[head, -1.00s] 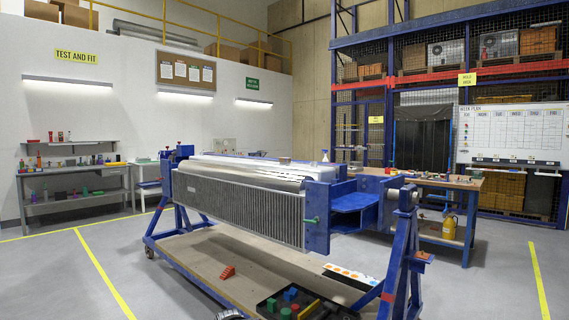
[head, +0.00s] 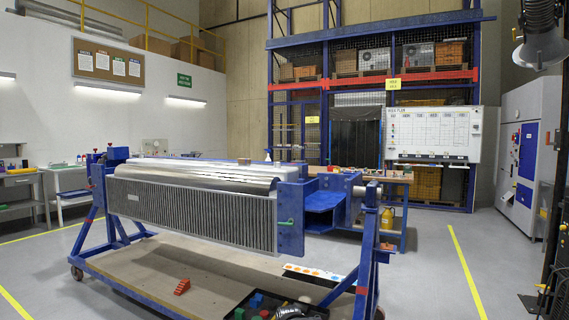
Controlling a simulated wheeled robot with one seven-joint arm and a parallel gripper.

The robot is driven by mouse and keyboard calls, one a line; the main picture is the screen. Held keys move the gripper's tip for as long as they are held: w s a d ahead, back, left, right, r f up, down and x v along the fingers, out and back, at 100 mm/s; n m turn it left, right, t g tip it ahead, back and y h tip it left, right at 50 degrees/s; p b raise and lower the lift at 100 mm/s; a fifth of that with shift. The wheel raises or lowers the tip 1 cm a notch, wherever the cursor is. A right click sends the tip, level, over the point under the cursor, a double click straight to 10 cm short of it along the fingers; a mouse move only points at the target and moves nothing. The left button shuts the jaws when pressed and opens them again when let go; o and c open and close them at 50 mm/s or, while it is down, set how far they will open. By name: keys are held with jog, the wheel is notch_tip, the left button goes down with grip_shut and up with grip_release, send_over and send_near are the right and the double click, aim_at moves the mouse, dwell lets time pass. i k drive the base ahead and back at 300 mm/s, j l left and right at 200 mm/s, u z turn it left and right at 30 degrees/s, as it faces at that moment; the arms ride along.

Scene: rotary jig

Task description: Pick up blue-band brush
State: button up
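I cannot make out a brush with a blue band in the head view. Small objects, too small to identify, stand on the wooden-topped workbench (head: 398,180) behind the rotary jig. A black tray (head: 236,314) at the bottom edge holds green, blue and red pieces and is partly cut off. A dark grey rounded shape covers part of it; I cannot tell whether it is part of my arm. My gripper's fingers are not in view.
The blue rotary jig (head: 291,228) with a finned radiator block (head: 190,214) fills the middle. A red wedge (head: 182,286) lies on its wooden deck. A yellow bottle (head: 387,218) stands by the workbench. Grey floor (head: 435,275) is clear at the right.

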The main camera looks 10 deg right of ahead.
aim_at(241, 161)
jog(key=i+j+z, duration=0.2)
jog(key=j+z, duration=0.2)
jog(key=j, duration=0.2)
jog(key=i+j+z, duration=0.1)
jog(key=j+z, duration=0.25)
jog(key=j, duration=0.2)
jog(key=j+z, duration=0.4)
jog(key=j, duration=0.25)
